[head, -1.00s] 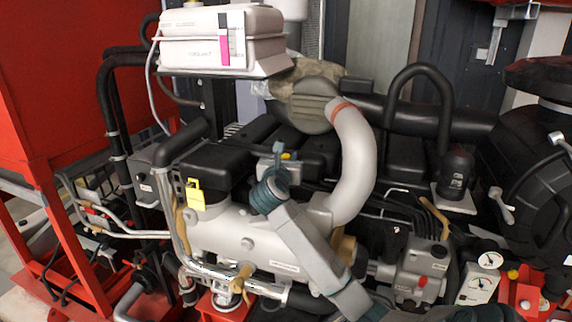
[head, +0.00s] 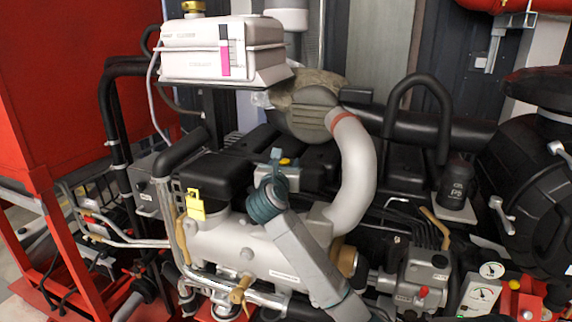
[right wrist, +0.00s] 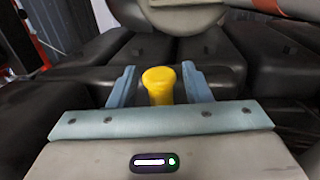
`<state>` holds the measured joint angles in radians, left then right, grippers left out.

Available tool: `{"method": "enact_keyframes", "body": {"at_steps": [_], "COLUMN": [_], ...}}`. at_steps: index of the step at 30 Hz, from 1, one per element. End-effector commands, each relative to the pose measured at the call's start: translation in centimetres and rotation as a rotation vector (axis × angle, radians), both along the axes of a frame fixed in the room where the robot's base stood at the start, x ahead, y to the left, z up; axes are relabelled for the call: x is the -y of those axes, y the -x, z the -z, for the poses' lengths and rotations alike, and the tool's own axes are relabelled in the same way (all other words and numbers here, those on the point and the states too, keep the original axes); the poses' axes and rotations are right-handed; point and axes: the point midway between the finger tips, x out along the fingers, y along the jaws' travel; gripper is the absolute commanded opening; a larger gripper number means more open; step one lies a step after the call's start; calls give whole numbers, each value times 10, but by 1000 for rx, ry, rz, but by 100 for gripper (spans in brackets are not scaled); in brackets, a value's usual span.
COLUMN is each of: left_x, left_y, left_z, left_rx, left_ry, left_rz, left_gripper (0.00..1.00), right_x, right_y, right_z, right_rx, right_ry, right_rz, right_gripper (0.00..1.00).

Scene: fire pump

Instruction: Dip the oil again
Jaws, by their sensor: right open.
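The yellow dipstick handle (head: 285,161) stands among the black covers on top of the engine. In the right wrist view the yellow handle (right wrist: 160,84) is upright between the two blue-grey fingers, with a gap on each side. My right gripper (head: 279,159) is open around it and holds nothing. The handle's lower end is hidden behind the gripper body, so the stick itself is not visible. My left gripper is not in view.
A pale curved pipe (head: 357,170) rises close to the right of my arm. A white box (head: 222,48) stands above at the back left. A yellow tag (head: 195,205) hangs at the left. A black filter (head: 457,182) and gauges (head: 483,294) are at the right.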

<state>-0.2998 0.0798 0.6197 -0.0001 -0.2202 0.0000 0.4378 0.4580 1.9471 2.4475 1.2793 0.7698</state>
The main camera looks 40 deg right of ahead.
Motion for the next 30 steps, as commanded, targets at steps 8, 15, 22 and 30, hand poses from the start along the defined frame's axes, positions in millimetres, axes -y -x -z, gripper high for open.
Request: {"method": "enact_keyframes", "body": {"at_steps": [8,15,22,30], "left_x": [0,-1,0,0], "left_y": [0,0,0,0], "left_z": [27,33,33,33], "left_rx": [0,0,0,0], "left_ry": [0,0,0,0], "left_rz": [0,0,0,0], "left_gripper": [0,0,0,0], "right_x": [-48,-68,-70,-70], "right_y": [34,50,52,52], "right_z": [4,1,0,0], "right_rx": [5,4,1,1], "right_ry": [-5,-2,0,0], "right_rz": [-4,-2,-1,-1], "right_gripper": [44,44,44,44]}}
